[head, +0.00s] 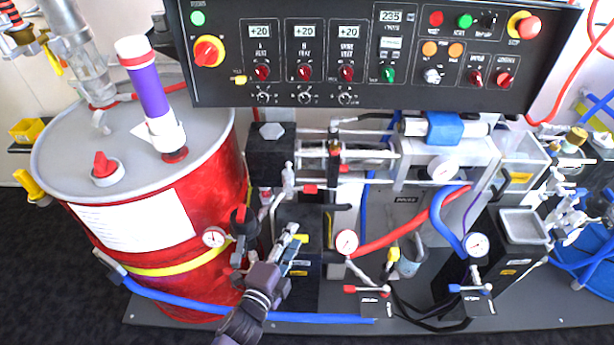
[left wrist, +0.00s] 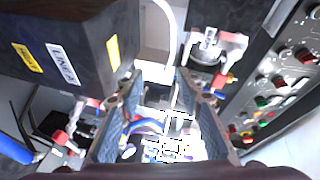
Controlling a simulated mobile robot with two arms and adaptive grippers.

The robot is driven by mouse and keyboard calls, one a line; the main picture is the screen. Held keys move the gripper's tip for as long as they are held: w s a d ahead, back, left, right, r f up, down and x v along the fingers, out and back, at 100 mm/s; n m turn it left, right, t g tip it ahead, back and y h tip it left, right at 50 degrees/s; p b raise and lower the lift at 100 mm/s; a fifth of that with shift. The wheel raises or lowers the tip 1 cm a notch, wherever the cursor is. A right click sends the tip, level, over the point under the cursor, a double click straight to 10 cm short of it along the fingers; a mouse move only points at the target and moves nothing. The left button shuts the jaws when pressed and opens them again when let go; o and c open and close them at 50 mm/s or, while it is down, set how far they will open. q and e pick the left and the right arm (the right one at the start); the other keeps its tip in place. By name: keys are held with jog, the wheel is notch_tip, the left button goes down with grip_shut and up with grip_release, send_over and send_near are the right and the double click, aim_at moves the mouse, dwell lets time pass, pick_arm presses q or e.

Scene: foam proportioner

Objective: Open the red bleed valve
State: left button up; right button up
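The red bleed valve (head: 350,289) shows in the head view as a small red-ended lever on a dark block at the lower middle, below a gauge and the red hose. A similar valve with a blue lever (head: 455,288) stands to its right. My left gripper (head: 268,238) is left of the red valve, apart from it, beside the drum and in front of dark equipment. In the left wrist view both fingers (left wrist: 158,82) are spread with nothing gripped between them. Red-ended parts (left wrist: 62,138) show there left of the fingers; I cannot tell whether they are the bleed valve. My right gripper is not seen.
A red drum (head: 205,265) stands at the left with a gauge and blue hose in front. The black control panel (head: 300,75) overhangs the machine. A red hose (head: 400,232) and blue hose (head: 447,225) arch above the valves. Black cables lie between the two valve blocks.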

aim_at(309, 192)
pick_arm(q)
notch_tip(309, 192, up, 10)
jog(key=w+d+m+t+h, duration=0.2)
jog(key=m, duration=0.1)
jog(key=shift+f+p+x, duration=0.2)
jog(key=shift+p+x, duration=0.1)
jog(key=shift+x, duration=1.6)
jog(key=shift+f+p+x, duration=0.2)
jog(key=shift+p+x, duration=0.1)
jog(key=shift+x, duration=1.55)
jog(key=shift+w+a, duration=0.1)
jog(key=shift+a, duration=0.1)
jog(key=shift+c, duration=0.5)
grip_shut()
